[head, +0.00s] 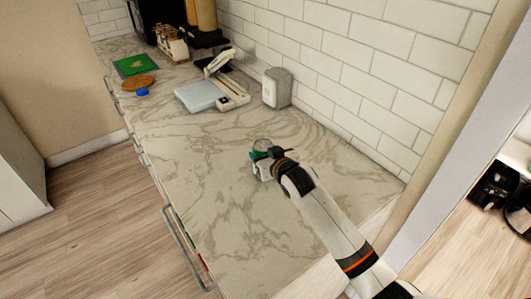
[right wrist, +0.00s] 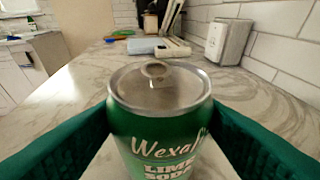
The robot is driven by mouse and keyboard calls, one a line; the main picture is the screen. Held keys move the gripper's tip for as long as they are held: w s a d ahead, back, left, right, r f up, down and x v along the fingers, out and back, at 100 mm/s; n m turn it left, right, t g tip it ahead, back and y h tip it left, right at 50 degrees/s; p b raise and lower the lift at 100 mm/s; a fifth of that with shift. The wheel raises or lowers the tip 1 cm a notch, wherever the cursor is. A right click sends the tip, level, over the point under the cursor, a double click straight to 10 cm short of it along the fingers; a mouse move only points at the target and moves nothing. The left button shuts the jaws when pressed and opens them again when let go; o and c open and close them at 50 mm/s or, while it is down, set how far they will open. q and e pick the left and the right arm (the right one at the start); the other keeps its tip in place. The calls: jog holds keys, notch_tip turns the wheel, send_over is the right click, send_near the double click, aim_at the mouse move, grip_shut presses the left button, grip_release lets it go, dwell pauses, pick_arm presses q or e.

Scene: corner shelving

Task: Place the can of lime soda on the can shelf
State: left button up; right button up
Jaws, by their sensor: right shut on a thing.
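The green can of lime soda (right wrist: 160,125) stands upright, with its silver lid and pull tab facing up. Its label reads "Wexal" and "Lime Soda" in the right wrist view. In the head view the can (head: 262,144) is mostly hidden by my right gripper (head: 262,160). My right gripper is shut on the can, one green finger on each side. I cannot tell whether the can touches the counter. My left gripper is not in view. No can shelf can be made out.
The marble counter (head: 200,160) is clear around the can. Farther back are a grey box (head: 277,87), a white device with a pale blue plate (head: 200,95), a green board (head: 136,65), a brown disc (head: 138,83) and a blue cap (head: 141,92). A white brick wall (head: 350,80) bounds the right.

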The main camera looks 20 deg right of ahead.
jog(key=o, duration=0.8)
jog(key=shift+f, duration=0.1)
jog(key=o, duration=0.5)
jog(key=shift+s, duration=0.1)
jog(key=shift+c, duration=0.2)
